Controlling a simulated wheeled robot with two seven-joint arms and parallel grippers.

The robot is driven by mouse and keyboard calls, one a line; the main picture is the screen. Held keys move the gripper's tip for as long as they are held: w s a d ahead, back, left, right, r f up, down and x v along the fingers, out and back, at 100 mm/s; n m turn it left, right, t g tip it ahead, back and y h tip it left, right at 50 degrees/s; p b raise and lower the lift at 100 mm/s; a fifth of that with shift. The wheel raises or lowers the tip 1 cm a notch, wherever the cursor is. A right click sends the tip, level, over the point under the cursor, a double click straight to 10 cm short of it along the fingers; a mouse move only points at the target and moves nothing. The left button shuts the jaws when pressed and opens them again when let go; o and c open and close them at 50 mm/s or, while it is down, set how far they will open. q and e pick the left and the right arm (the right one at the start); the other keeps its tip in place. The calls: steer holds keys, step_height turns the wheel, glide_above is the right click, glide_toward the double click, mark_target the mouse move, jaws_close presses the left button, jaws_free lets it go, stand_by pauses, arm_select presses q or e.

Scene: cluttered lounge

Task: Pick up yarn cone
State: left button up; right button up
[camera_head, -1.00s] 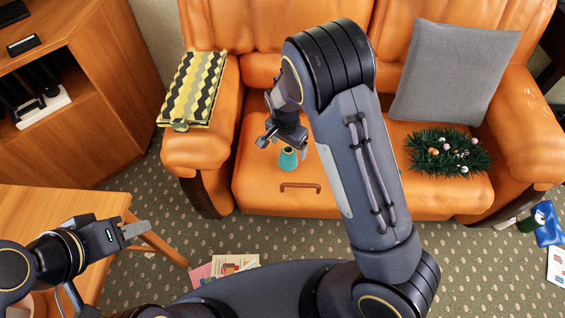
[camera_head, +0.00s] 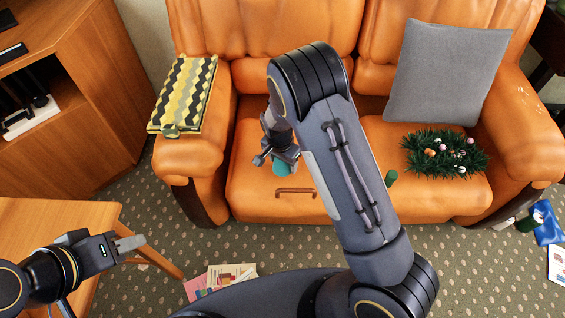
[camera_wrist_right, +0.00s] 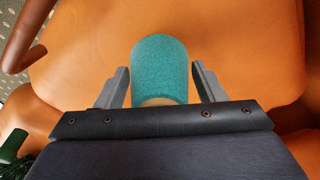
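In the right wrist view the yarn cone (camera_wrist_right: 160,62) lies between the two spread fingers of my right gripper (camera_wrist_right: 162,84), with a visible gap on each side. Its tan end is partly hidden by the gripper body. My left gripper (camera_head: 130,243) is far off at the left, near the wooden table; its finger gap is not clear.
A brown handle-shaped object (camera_head: 296,192) lies in front of the cone. A small green object (camera_head: 391,178) is right of my right arm. A decorated green wreath (camera_head: 446,155) and grey cushion (camera_head: 446,72) are on the right seat. A patterned case (camera_head: 185,95) rests on the left armrest.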

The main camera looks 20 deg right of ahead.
steer(key=c, duration=0.6)
steer(key=shift+r, duration=0.1)
